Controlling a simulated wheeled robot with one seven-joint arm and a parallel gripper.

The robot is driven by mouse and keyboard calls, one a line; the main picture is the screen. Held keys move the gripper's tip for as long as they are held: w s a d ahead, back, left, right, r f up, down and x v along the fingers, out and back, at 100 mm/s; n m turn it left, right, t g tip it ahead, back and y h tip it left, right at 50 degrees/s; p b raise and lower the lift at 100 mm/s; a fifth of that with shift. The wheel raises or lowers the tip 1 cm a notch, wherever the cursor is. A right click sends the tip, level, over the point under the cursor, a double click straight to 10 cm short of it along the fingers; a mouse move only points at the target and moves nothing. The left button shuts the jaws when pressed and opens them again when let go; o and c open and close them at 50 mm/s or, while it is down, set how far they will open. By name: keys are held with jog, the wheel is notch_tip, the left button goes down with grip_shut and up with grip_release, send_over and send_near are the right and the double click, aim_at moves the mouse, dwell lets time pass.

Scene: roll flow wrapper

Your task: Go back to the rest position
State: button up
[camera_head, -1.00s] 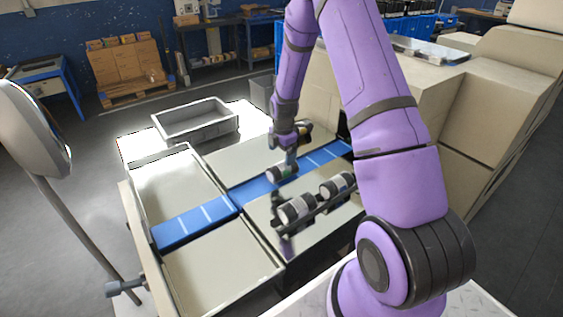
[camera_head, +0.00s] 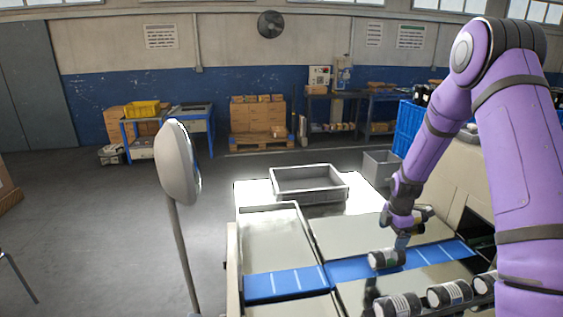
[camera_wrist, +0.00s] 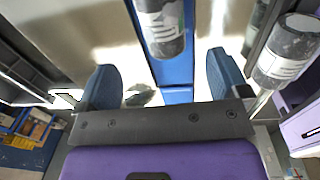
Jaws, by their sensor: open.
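My gripper (camera_head: 402,240) is over the blue conveyor strip (camera_head: 285,286), with its fingers pointing down. In the wrist view my gripper (camera_wrist: 163,82) has its two blue fingers wide apart, with nothing between them. A dark roll with a white label (camera_head: 386,259) lies on the blue strip close to the gripper. The wrist view also shows this roll (camera_wrist: 163,28) beyond the fingertips, apart from them. My arm reaches in from the right of the head view.
More labelled rolls (camera_head: 449,293) sit on a dark rack at the lower right; one (camera_wrist: 287,50) is near the right finger. A grey bin (camera_head: 309,182) stands behind the strip. A screen on a pole (camera_head: 177,163) stands left. Open floor (camera_head: 90,225) lies farther left.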

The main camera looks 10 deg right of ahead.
jog(key=s+a+r+m+t, duration=0.1)
jog(key=s+a+r+m, duration=0.2)
jog(key=r, duration=0.6)
jog(key=s+a+r+m, duration=0.2)
jog(key=s+a+r, duration=0.15)
jog(key=r, duration=0.45)
jog(key=s+a+r+m+t, duration=0.1)
jog(key=s+a+r+m, duration=0.2)
jog(key=r, duration=0.6)
jog(key=s+a+r+m, duration=0.1)
jog(key=s+r+m, duration=0.2)
jog(key=s, duration=0.5)
jog(key=s+a+r+m+t, duration=0.1)
jog(key=s+a+r+m, duration=0.1)
jog(key=s, duration=0.6)
jog(key=s+a+r+m+t, duration=0.1)
jog(key=s+a+r+m, duration=0.1)
jog(key=s+r+m, duration=0.3)
jog(key=s, duration=0.3)
jog(key=shift+s+a, duration=0.15)
jog(key=shift+s, duration=0.05)
jog(key=shift+r, duration=0.1)
